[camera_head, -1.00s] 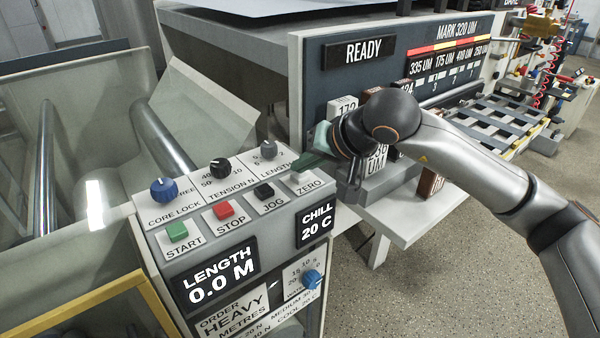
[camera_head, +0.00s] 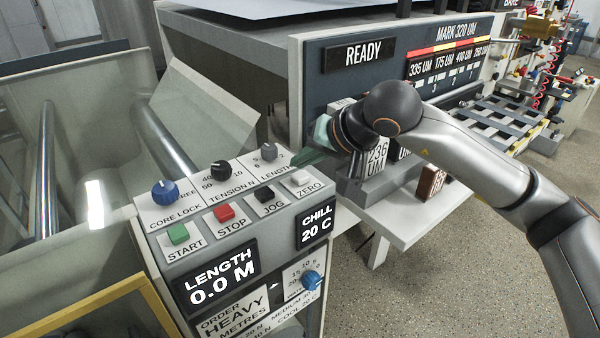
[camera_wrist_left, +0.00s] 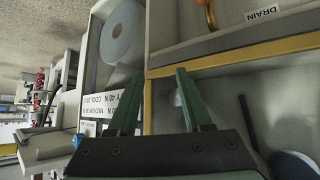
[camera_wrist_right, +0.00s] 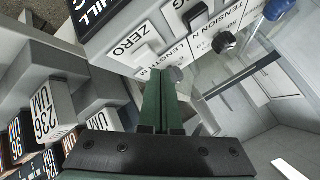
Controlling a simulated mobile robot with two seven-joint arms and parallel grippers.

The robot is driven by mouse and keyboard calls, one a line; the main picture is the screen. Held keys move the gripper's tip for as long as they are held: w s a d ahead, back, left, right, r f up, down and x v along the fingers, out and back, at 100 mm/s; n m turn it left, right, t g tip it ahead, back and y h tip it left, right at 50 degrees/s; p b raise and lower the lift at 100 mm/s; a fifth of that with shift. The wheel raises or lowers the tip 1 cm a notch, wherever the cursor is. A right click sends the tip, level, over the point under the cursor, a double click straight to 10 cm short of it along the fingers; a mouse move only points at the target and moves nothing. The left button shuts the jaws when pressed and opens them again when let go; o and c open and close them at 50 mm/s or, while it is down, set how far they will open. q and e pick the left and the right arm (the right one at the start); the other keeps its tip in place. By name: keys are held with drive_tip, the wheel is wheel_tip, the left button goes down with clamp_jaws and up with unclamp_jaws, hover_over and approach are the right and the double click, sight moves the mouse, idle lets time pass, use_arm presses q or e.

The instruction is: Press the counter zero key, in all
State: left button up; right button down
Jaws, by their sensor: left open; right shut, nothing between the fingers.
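The counter zero key is a pale key (camera_head: 301,178) above the ZERO label, at the right end of the key row on the control panel (camera_head: 170,257). It also shows in the right wrist view (camera_wrist_right: 147,33). The length display (camera_head: 218,277) reads 0.0 M. My right gripper (camera_head: 300,163) is shut and empty, just behind and above the panel's right edge near the zero key. In the right wrist view its green fingertips (camera_wrist_right: 160,72) lie together, apart from the key in the picture. My left gripper (camera_wrist_left: 153,72) is open and empty, seen only in its wrist view.
Black JOG (camera_head: 264,194), red STOP (camera_head: 224,212) and green START (camera_head: 178,233) keys sit left of the zero key. Knobs line the row behind. Labelled blocks (camera_head: 376,158) stand on a shelf under my right arm. A yellow-framed bin (camera_head: 75,300) is front left.

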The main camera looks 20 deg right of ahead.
sight(303, 178)
drive_tip(key=shift+r+p, duration=1.55)
drive_tip(key=shift+r, duration=1.05)
drive_tip(key=shift+f, duration=0.1)
